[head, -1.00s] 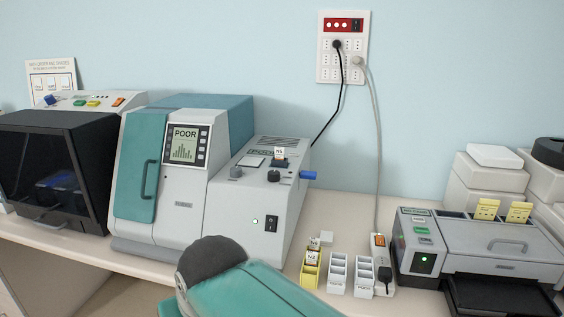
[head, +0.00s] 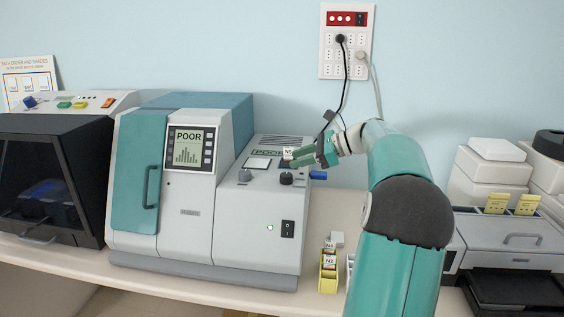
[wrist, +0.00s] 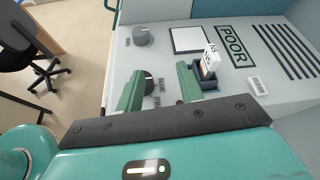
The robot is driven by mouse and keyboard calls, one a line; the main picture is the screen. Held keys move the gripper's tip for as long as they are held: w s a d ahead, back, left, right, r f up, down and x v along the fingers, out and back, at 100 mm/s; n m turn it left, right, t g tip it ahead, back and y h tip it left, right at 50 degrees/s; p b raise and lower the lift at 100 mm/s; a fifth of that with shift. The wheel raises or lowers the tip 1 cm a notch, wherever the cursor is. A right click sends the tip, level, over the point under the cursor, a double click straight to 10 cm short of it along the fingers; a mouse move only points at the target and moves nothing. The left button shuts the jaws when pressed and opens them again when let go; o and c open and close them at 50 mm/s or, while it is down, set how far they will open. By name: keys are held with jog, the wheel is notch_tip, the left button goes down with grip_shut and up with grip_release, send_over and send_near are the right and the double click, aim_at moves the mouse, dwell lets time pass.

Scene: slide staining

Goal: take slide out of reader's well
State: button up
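The slide (head: 288,153), with a white label, stands upright in the well on the reader's top; it also shows in the wrist view (wrist: 210,60). The dark well (wrist: 206,82) holds its lower end. The reader (head: 265,205) is a grey machine with a teal door and a screen reading POOR. My gripper (head: 306,158) is over the reader's top, close to the slide. In the wrist view my gripper (wrist: 158,84) is open and empty. The slide is to the right of the right finger, not between the fingers. Whether that finger touches the well cannot be told.
A black knob (wrist: 147,80) shows between the fingers, and a grey knob (wrist: 143,36) is farther left. A blue lever (head: 318,175) sticks out of the reader's right side. A yellow slide rack (head: 328,275) stands on the bench to the right. A plugged cable hangs behind my arm.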

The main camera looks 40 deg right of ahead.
jog(key=s+d+m+t, duration=0.3)
jog(key=s+d, duration=0.3)
jog(key=d, duration=0.4)
jog(key=x, duration=1.3)
jog(key=shift+w+d, duration=0.1)
jog(key=shift+w, duration=0.35)
grip_shut()
